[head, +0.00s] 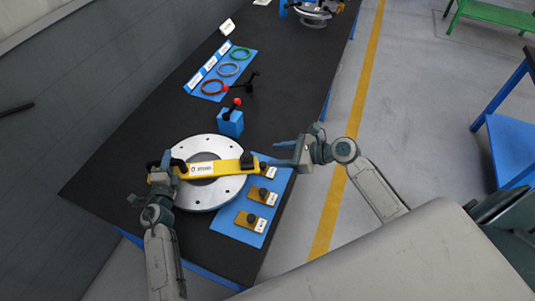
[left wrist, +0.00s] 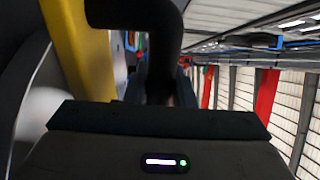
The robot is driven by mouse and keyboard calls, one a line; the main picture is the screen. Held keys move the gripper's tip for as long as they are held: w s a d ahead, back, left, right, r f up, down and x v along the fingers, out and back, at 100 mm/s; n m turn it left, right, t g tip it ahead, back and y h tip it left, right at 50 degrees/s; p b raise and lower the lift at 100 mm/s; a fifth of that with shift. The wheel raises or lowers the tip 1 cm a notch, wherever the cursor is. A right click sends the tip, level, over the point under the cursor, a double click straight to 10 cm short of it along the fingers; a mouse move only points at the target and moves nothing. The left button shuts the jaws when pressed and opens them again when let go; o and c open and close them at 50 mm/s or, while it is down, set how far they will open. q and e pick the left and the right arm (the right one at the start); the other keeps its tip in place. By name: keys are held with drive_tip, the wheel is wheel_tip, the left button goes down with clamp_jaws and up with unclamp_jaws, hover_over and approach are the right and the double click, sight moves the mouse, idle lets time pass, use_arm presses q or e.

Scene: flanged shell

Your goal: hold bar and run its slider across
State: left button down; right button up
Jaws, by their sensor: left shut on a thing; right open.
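A yellow bar (head: 213,169) with a white label lies across a round grey flange (head: 202,195) on the dark table. A black block that looks like its slider (head: 247,160) sits near the bar's right end. My left gripper (head: 167,170) is shut on the black handle at the bar's left end. In the left wrist view the black handle (left wrist: 150,40) rises between the dark jaws, with the yellow bar (left wrist: 82,50) beside it. My right gripper (head: 284,154) is open and empty, just right of the slider and the bar's end. The gap between them is hard to judge.
A blue panel (head: 231,221) beside the flange carries several yellow blocks with black knobs. Behind stand a blue block (head: 230,123) with a red-topped lever and a blue board (head: 238,56) with coloured rings. The table's right edge runs near my right gripper.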

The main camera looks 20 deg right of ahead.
idle(0.4)
use_arm(q)
drive_tip(key=c, duration=1.1)
unclamp_jaws()
drive_tip(key=shift+c, duration=0.2)
